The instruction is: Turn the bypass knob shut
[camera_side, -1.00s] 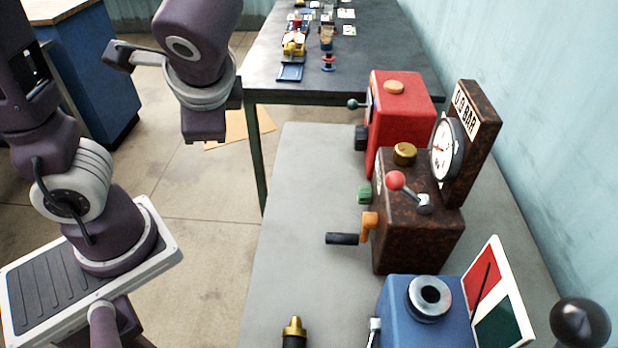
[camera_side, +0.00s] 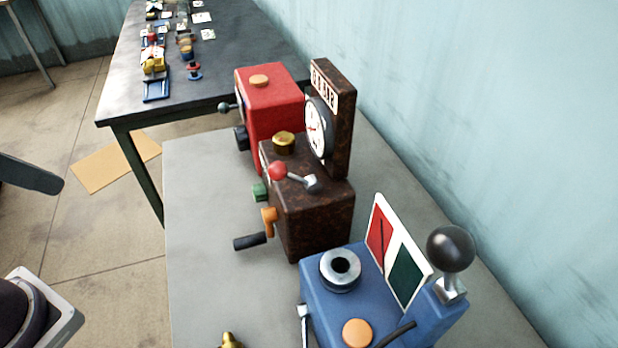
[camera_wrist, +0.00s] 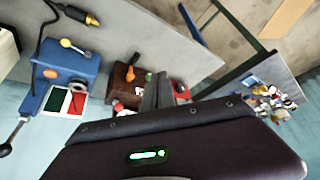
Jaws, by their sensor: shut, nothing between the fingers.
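A brown rusty box (camera_side: 305,215) stands on the grey bench, with a round dial gauge (camera_side: 319,130) at its back. A small green knob (camera_side: 260,192) and an orange valve (camera_side: 269,221) with a black crank handle (camera_side: 250,241) stick out of its left side. A red-ball lever (camera_side: 279,171) and a brass cap (camera_side: 284,142) are on top. I cannot tell which of these is the bypass knob. In the wrist view my gripper (camera_wrist: 162,82) is shut and empty, apart from the brown box (camera_wrist: 122,77). The fingers are outside the side view.
A red box (camera_side: 271,110) stands behind the brown one. A blue box (camera_side: 345,290) with a black-ball lever (camera_side: 451,249) and a red-green panel (camera_side: 398,254) is in front. A brass-tipped nozzle (camera_side: 229,341) lies near the front edge. The bench's left part is clear.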

